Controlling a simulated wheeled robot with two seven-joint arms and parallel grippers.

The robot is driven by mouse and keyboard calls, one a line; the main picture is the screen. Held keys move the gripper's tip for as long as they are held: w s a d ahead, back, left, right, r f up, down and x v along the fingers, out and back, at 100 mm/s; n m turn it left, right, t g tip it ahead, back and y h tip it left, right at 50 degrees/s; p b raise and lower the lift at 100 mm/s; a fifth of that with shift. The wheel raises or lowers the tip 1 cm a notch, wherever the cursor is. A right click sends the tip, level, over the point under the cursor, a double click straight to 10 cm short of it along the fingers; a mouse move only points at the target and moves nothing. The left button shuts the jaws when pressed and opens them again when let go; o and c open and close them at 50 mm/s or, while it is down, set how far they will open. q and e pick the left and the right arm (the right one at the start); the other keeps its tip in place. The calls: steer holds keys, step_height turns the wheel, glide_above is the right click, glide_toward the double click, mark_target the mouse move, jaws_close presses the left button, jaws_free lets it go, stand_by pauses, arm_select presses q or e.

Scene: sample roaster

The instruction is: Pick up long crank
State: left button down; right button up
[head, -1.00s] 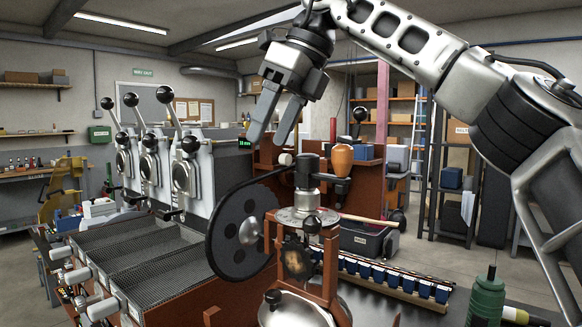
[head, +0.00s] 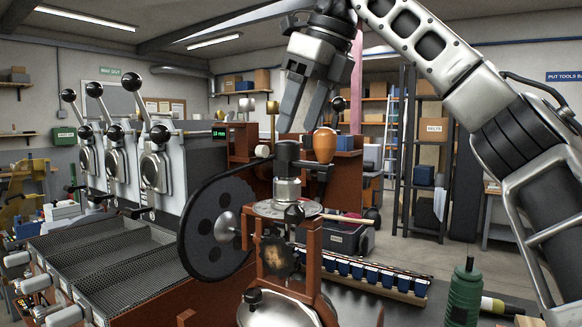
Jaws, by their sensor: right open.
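My right gripper (head: 298,125) comes in from the top right, pointing down. Its two fingers are apart, with nothing visible held between them. It appears above the roaster's middle, near a dark metal cylinder (head: 288,155) and an orange, pear-shaped wooden knob (head: 325,145). I cannot tell for certain which part is the long crank. A thin wooden rod (head: 345,218) sticks out to the right at the round metal plate (head: 262,208). My left gripper is not in view.
A large black wheel (head: 203,250) stands left of the plate. Levered roaster units (head: 155,172) and mesh trays (head: 130,275) fill the left. A black case (head: 340,238) is behind.

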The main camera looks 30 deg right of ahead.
mark_target(288, 145)
steer(key=x, duration=0.5)
steer(key=shift+w+a+f, duration=0.15)
steer(key=shift+w+f, duration=0.1)
steer(key=shift+w, duration=0.05)
steer(key=shift+c, duration=0.2)
steer(key=c, duration=1)
steer(key=shift+r, duration=0.1)
steer(key=shift+c, duration=1.3)
